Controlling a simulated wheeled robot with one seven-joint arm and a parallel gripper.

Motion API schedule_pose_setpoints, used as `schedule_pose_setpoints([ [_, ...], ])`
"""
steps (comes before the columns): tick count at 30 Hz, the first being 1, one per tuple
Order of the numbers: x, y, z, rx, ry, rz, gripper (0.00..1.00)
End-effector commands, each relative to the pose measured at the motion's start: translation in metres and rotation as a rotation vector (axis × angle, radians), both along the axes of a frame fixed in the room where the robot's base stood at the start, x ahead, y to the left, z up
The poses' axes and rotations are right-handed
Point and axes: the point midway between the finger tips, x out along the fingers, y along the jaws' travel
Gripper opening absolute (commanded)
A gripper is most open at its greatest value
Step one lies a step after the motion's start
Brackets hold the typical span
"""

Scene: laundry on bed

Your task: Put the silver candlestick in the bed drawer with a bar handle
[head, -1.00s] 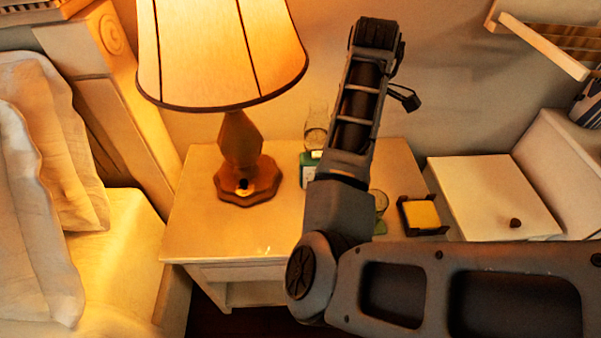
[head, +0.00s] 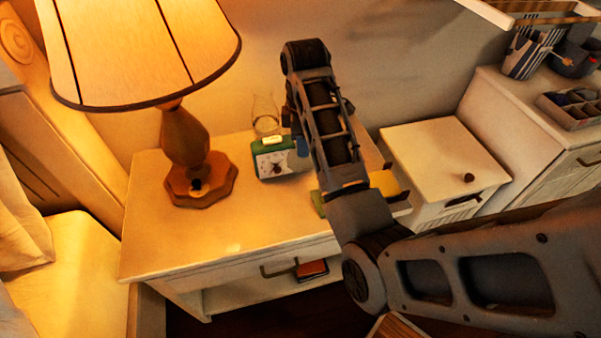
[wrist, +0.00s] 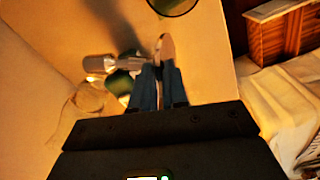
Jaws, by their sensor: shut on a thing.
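The silver candlestick (wrist: 110,64) shows in the wrist view, lying sideways across my fingertips, with a pale rounded end just above them. My gripper (wrist: 158,84) has blue fingers and is shut on it. In the head view my arm hides the candlestick and nearly all of the gripper. The white bedside table (head: 230,228) has a front drawer (head: 250,262) with a bar handle (head: 279,271). The drawer looks shut. My forearm is above the right part of the tabletop.
On the table stand a lamp (head: 188,145), a green clock (head: 275,160), a glass (head: 265,115) and a yellow pad (head: 386,183), partly behind my arm. A low white cabinet (head: 440,145) with a round knob stands right. The bed (head: 70,265) is left. The front tabletop is clear.

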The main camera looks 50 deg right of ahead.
Motion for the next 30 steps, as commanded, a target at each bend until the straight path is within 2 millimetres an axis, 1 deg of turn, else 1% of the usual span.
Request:
schedule_pose_setpoints([
  [1,0.001,0.001,-0.016,0.000,-0.001,0.001,0.00],
  [6,0.000,0.001,-0.039,0.001,0.001,0.002,0.00],
  [14,0.001,0.001,-0.059,-0.001,-0.001,0.001,0.00],
  [19,0.000,0.001,-0.083,0.000,0.001,0.001,0.00],
  [23,0.000,0.001,-0.092,-0.001,-0.001,0.001,0.00],
  [29,0.001,0.000,-0.092,-0.001,-0.002,0.001,0.00],
  [30,0.000,0.000,-0.092,-0.001,-0.001,0.001,0.17],
])
